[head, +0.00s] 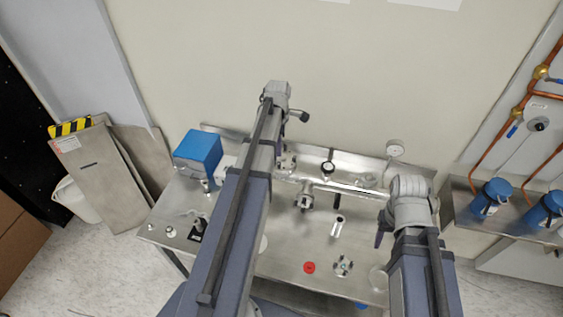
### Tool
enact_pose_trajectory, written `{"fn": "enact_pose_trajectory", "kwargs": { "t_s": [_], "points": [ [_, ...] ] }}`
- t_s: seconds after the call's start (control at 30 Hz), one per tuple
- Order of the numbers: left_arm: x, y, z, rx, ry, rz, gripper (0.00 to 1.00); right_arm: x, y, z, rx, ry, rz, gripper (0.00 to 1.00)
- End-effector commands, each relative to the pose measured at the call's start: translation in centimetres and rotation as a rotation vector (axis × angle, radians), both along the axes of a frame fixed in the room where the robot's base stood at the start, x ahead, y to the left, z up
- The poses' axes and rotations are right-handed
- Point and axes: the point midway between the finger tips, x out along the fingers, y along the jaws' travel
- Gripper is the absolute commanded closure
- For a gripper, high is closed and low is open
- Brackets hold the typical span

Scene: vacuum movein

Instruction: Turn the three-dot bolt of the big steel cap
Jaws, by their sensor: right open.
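A round steel piece with several small studs (343,265) lies on the front right of the steel bench. It may be the big steel cap, but its dots are too small to read and I cannot pick out the three-dot bolt. My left gripper (303,116) is at the far end of the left arm, above the back of the bench. Its jaws are too small and too covered to read. My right gripper (381,230) is open, above the right part of the bench, to the upper right of the studded piece and apart from it. The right wrist hides part of it.
The steel bench (282,257) carries a blue box (198,152), a pipe fitting (306,201), a small steel part (338,226) and a red disc (309,268). Blue pumps (491,198) sit on a right-hand shelf. My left arm covers the bench's middle-left.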

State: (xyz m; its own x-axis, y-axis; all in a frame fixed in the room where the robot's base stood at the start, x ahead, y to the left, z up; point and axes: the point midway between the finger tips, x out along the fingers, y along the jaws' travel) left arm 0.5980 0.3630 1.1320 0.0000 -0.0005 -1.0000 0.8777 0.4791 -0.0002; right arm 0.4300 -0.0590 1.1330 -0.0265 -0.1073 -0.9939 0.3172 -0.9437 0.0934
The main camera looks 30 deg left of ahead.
Motion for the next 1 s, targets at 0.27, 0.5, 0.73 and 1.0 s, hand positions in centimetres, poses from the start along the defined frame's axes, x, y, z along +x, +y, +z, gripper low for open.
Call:
{"fn": "enact_pose_trajectory", "kwargs": {
  "t_s": [0.27, 0.5, 0.73, 1.0],
  "points": [
    [0.0, 0.0, -2.9, 0.0, 0.0, -0.002, 0.7, 0.0, 0.0, -3.0, 0.0, -0.001, -0.003, 0.52],
    [0.0, -0.1, -6.1, 0.0, 0.0, -0.003, 0.7, 0.0, 0.0, -6.1, -0.001, -0.001, 0.003, 0.52],
    [0.0, -0.1, -7.6, 0.0, 0.0, -0.003, 0.7, 0.0, 0.0, -7.6, -0.001, -0.001, 0.008, 0.52],
    [0.0, -0.1, -7.4, 0.0, 0.0, -0.003, 0.7, 0.0, 0.0, -7.4, -0.001, -0.001, 0.008, 0.52]
  ]
}}
